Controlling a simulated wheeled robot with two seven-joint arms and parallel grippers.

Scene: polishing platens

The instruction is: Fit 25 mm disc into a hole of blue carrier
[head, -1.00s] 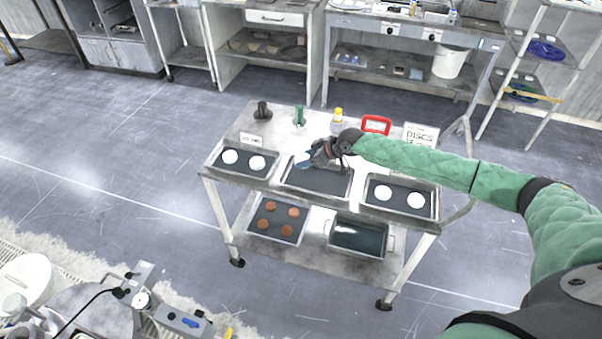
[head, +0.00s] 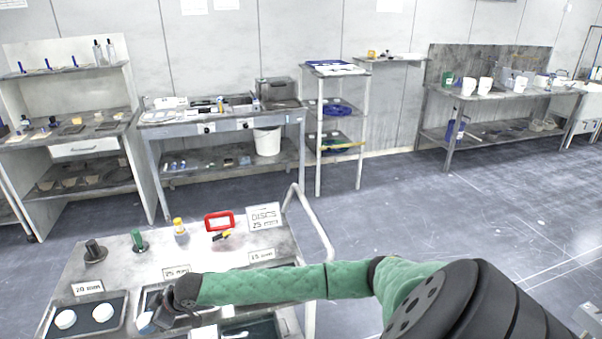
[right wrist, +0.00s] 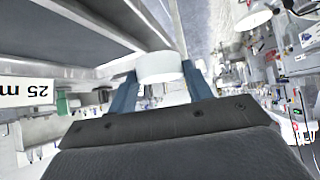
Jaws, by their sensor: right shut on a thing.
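My right gripper (head: 155,318) is at the middle tray (head: 148,298) of the cart, behind which a "25 mm" label (head: 176,272) stands. In the right wrist view, its two blue fingers (right wrist: 160,85) are shut on a white disc (right wrist: 160,66), held between the tips. The "25 mm" label also shows there, upside down (right wrist: 26,92). Whether the disc is clear of the tray is hard to tell. I cannot make out the blue carrier in these views. My left gripper is not in view.
The left tray (head: 112,326), labelled "20 mm", holds two white discs. Dark and green knobbed tools (head: 139,241), a yellow-capped bottle (head: 180,231), a red frame (head: 219,222) and a "DISCS" sign (head: 264,217) stand behind the trays. Open floor (head: 400,215) lies to the right.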

